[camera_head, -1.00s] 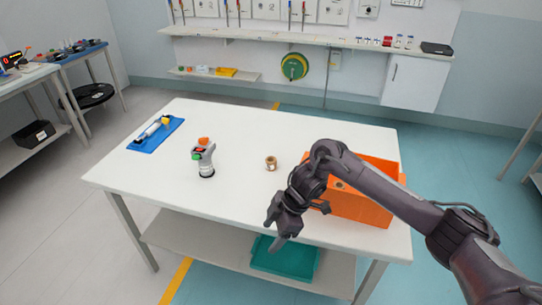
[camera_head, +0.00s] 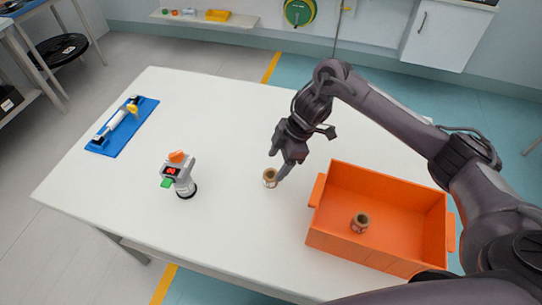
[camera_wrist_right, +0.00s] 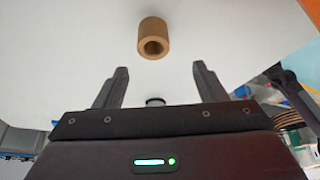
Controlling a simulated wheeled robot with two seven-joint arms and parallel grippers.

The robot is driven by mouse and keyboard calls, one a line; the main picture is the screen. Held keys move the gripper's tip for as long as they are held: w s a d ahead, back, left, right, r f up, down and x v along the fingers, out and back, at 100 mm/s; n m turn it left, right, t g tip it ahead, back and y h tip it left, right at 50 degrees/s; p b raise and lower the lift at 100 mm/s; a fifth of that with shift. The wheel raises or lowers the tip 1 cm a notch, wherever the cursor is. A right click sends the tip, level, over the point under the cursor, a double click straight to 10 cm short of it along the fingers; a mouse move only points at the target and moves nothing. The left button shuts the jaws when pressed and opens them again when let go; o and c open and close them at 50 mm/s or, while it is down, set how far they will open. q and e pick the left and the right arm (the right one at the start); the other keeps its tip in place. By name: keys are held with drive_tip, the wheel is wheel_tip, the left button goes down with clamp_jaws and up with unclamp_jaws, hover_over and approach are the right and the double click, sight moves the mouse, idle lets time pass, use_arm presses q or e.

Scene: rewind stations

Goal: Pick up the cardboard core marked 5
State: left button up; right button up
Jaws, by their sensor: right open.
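A small brown cardboard core (camera_head: 270,178) stands on the white table. In the right wrist view the core (camera_wrist_right: 153,38) lies ahead of the fingers and between their lines, with its hollow end toward me. I cannot read a number on it. A second core (camera_head: 360,222) stands inside the orange bin, and a mark on its side is too small to read. My right gripper (camera_head: 282,168) is open and empty, just above and beside the core on the table. Its two fingers (camera_wrist_right: 157,88) are spread wide. My left gripper is not in view.
The orange bin (camera_head: 335,240) stands at the table's right. A blue tray (camera_head: 108,148) with a white tool lies at the far left. The white table (camera_head: 225,120) is bare between them.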

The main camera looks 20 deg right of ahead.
sight(271, 175)
drive_tip(key=shift+b+x, duration=0.3)
drive_tip(key=shift+x, duration=0.95)
drive_tip(key=shift+f, duration=0.25)
drive_tip(key=f, duration=0.2)
drive_tip(key=f+p, duration=0.1)
drive_tip(key=shift+w+a+f, duration=0.3)
drive_tip(key=shift+w+a, duration=0.05)
drive_tip(key=shift+w+a+f, duration=0.1)
drive_tip(key=shift+a+f, duration=0.05)
drive_tip(key=shift+f, duration=0.4)
drive_tip(key=c, duration=0.4)
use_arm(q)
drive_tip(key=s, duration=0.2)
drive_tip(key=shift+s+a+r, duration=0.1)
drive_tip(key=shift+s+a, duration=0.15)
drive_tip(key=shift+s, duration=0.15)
use_arm(e)
drive_tip(key=c, duration=0.7)
drive_tip(key=shift+o, duration=0.2)
drive_tip(key=shift+r, duration=0.1)
